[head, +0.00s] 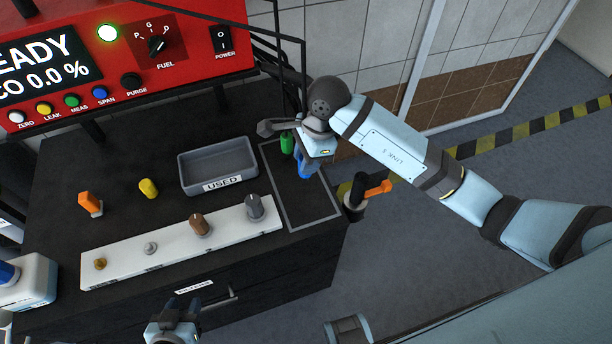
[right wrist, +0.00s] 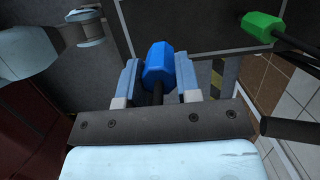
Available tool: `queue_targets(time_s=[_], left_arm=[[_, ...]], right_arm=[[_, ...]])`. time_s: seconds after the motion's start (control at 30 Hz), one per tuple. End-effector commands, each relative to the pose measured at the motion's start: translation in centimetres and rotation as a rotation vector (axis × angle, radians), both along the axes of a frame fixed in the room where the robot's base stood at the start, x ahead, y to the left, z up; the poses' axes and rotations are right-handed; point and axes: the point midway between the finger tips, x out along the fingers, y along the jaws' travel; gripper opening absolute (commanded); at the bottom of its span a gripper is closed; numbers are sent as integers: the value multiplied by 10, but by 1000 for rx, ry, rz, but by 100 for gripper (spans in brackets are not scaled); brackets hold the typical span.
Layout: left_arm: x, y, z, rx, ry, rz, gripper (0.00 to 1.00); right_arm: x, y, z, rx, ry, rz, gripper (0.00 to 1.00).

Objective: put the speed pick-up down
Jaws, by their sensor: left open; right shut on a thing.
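My right gripper (head: 306,158) is shut on a blue-ended piece, which I take to be the speed pick-up (head: 304,168), at the right end of the black cart top. In the right wrist view the blue many-sided end (right wrist: 158,65) sits between the jaws (right wrist: 157,84) with a dark stem below it. The piece is over a grey-outlined rectangle (head: 294,224); I cannot tell whether it touches the surface. A green-ended piece (head: 287,142) stands close by, left of the gripper; it also shows in the wrist view (right wrist: 263,26). My left gripper (head: 172,330) is open at the bottom edge.
A grey USED tray (head: 217,181) lies left of the outlined rectangle. A white strip (head: 175,245) with several knobbed plugs lies in front. An orange handle (head: 377,188) in a black holder projects beyond the cart's right edge. The red analyser (head: 185,65) stands behind.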

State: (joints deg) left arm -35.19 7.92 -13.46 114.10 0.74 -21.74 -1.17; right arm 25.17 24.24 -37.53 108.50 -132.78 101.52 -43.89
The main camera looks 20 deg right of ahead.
Motion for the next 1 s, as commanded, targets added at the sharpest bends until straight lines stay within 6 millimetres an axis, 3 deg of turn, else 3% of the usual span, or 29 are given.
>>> queue_targets(time_s=[0.1, 0.37, 0.6, 0.97, 1.0], left_arm=[[-1, 1, -1, 2, 3, 0, 43], [0, 1, 1, 1, 0, 0, 43], [1, 1, 7, 0, -6, 0, 43], [1, 0, 3, -1, -7, 0, 43], [1, 0, 4, -1, -5, 0, 43]], right_arm=[[-1, 0, -22, 0, 2, -1, 0], [0, 0, -42, 1, 0, -1, 0], [0, 0, -75, 1, 0, -1, 0], [1, 0, -81, -1, -2, 0, 0], [0, 0, -80, -1, -1, 1, 36]])
